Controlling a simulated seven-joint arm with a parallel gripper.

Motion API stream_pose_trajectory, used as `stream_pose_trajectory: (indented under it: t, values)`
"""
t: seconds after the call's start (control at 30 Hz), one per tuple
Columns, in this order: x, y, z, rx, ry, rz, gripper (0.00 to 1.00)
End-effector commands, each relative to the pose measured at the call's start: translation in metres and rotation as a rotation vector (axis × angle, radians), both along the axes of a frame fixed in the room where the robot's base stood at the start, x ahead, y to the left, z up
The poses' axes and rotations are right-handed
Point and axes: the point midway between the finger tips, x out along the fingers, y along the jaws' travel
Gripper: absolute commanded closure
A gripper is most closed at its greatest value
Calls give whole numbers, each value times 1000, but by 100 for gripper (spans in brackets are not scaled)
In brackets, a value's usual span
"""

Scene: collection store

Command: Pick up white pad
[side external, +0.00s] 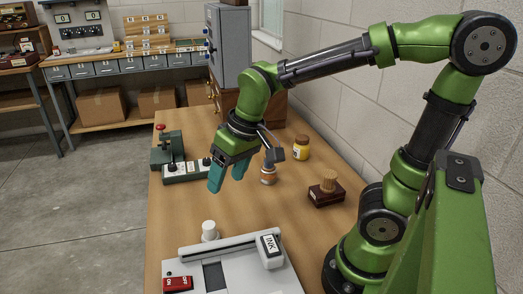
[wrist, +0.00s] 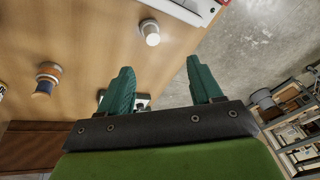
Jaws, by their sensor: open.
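No thing is plainly marked as the white pad, and I cannot tell which white thing it is. A short white cylinder (side external: 209,231) stands on the wooden table at the far edge of a pale grey machine; it also shows in the wrist view (wrist: 150,32), above the gap between my fingers. A white block labelled INK (side external: 270,250) sits on the machine's right side. My gripper (side external: 228,181) has teal fingers, spread apart and empty, above the table beyond the cylinder. In the wrist view my gripper (wrist: 163,78) also shows open.
The grey machine (side external: 235,275) has a red switch (side external: 178,284). A small bottle (side external: 268,174), yellow jar (side external: 301,148) and brush on a block (side external: 327,189) stand to the right. Bare table lies between.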

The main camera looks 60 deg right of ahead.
Motion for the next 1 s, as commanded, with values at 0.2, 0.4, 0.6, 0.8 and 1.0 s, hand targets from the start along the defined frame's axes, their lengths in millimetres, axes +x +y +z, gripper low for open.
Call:
stream_pose_trajectory:
  t: [0.2,0.4,0.6,0.8,1.0]
  values:
    - [40,5,-20,-119,123,114,35]
    - [51,-1,-21,-169,140,150,35]
    - [55,-1,-60,-168,145,153,35]
    - [61,-1,-102,-166,143,151,35]
    - [65,-1,-126,-166,140,150,35]
